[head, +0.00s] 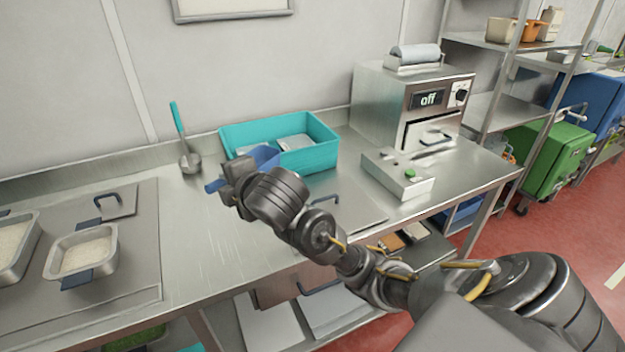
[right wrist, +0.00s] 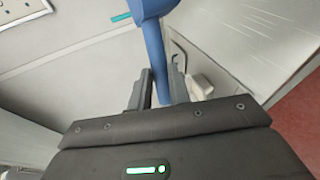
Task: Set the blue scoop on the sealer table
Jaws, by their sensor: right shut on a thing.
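My right gripper (head: 232,180) is shut on the blue scoop (head: 262,156), in front of the teal bin. The scoop's blue bowl shows beyond the fingers, and part of it is hidden behind my gripper. In the right wrist view the blue handle (right wrist: 157,55) stands between the two fingers (right wrist: 160,90). The steel sealer table (head: 235,245) lies below, with the sealer machine (head: 385,105) at its back right. I cannot tell whether the scoop touches the table. My left gripper is not in view.
The teal bin (head: 318,160) stands against the wall. A teal-handled ladle (head: 179,130) is left of it. Metal pans (head: 82,255) sit at the left. Bare tabletop lies left of my gripper.

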